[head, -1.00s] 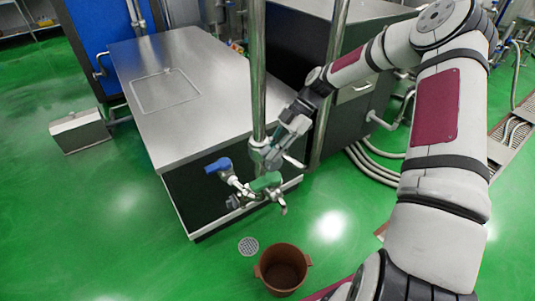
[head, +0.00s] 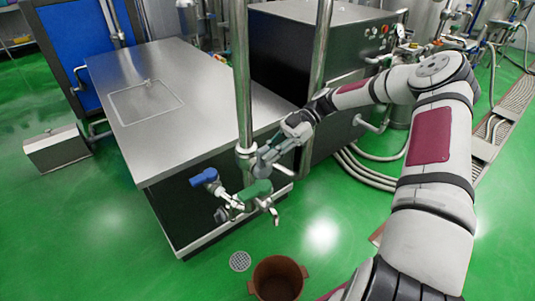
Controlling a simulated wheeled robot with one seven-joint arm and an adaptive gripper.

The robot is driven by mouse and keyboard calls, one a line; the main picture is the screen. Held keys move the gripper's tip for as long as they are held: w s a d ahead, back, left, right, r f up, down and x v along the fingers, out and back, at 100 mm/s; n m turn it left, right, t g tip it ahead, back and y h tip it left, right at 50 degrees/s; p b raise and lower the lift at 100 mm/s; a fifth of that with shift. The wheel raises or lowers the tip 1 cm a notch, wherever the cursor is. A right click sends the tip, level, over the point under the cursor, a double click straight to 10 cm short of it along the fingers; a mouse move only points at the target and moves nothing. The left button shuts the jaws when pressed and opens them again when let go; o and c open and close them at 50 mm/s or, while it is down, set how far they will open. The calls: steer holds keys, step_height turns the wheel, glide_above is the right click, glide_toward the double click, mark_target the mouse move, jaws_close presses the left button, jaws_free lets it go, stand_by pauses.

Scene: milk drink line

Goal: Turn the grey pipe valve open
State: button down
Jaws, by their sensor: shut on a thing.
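The grey valve (head: 244,153) sits on the upright steel pipe, above the green handle. Its grey lever is small and mostly covered by my fingers. My gripper (head: 267,154) reaches in from the right and is shut on this lever, just right of the pipe. The exact angle of the lever cannot be told. A green-handled valve (head: 256,191) is just below, and a blue-handled valve (head: 203,177) is below left on the same pipework.
A steel-topped cabinet (head: 150,90) stands behind the pipe. A second steel pipe (head: 319,70) rises to the right, close to my wrist. A brown bucket (head: 277,281) stands on the green floor below, beside a round drain (head: 240,261).

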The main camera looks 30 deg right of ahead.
steer(key=c, duration=1.5)
jaws_free()
steer(key=shift+d, duration=0.1)
steer(key=v, duration=1.2)
